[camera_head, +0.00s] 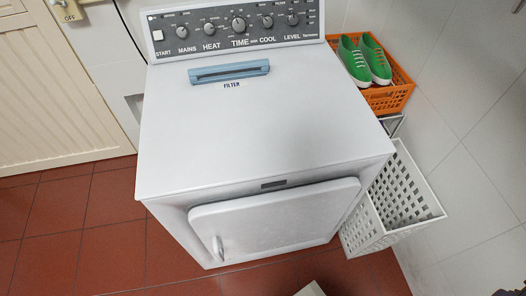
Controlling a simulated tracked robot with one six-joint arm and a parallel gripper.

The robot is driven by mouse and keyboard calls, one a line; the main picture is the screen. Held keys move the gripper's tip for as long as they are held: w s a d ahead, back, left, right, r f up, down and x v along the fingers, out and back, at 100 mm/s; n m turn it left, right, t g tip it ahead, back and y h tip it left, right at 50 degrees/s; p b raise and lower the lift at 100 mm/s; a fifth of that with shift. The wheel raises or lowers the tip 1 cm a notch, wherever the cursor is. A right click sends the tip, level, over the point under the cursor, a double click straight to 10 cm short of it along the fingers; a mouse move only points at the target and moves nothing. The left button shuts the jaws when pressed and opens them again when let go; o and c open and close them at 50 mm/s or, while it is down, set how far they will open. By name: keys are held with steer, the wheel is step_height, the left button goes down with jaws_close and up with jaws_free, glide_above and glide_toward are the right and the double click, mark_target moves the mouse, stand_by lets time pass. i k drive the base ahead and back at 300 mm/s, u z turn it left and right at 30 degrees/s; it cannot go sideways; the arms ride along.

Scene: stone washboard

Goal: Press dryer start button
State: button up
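The white dryer (260,130) stands in the middle of the camera_head view, its top facing me. Its dark control panel (225,43) runs along the back edge. The start button (157,35) is a small pale square at the panel's left end, with the label START below it. To its right are round knobs marked MAINS, HEAT, TIME, COOL and LEVEL. The dryer door (275,220) on the front is shut. I cannot make out my gripper in this view. Nothing touches or covers the button.
A blue filter handle (229,72) lies on the dryer top. An orange crate (393,98) with green shoes (366,60) and a white perforated basket (408,190) stand at the right by the tiled wall. A cream door (60,90) is at left. Red floor tiles (100,235) are clear at lower left.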

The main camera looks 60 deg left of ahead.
mark_target(158, 35)
steer(key=k, duration=2.25)
steer(key=u, duration=1.35)
steer(key=i, duration=0.7)
steer(key=z, duration=0.1)
